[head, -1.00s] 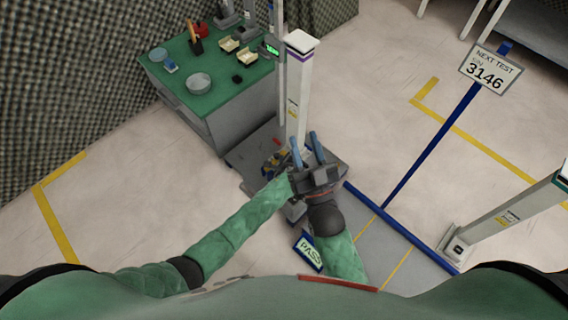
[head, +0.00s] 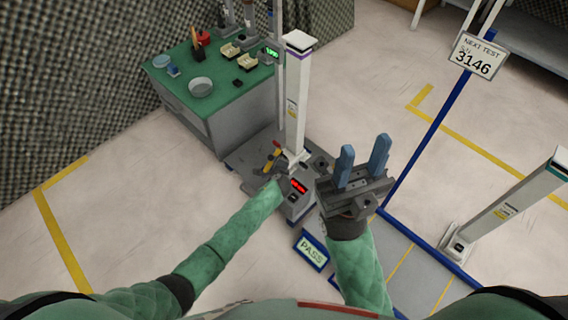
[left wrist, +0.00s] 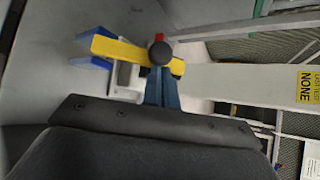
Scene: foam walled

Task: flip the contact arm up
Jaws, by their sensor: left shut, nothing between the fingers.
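A yellow bar, apparently the contact arm, (head: 271,158) stands tilted by the white post's foot in the head view, with red and dark parts near it. In the left wrist view the yellow bar (left wrist: 118,50) lies across the upper picture, with a dark round knob (left wrist: 160,53) and a red tip. My left gripper (left wrist: 160,85) is shut and empty, its blue fingers just below the knob; I cannot tell whether they touch. In the head view this gripper is mostly hidden at the arm's end. My right gripper (head: 362,158) is open and empty, right of the post.
The white post (head: 296,100) rises from a grey base (head: 244,168) with a red display (head: 299,186). A green-topped bench (head: 222,100) stands behind left. A PASS sign (head: 312,250) lies in front. A blue-framed sign stand (head: 435,125) is at right. Floor at left is clear.

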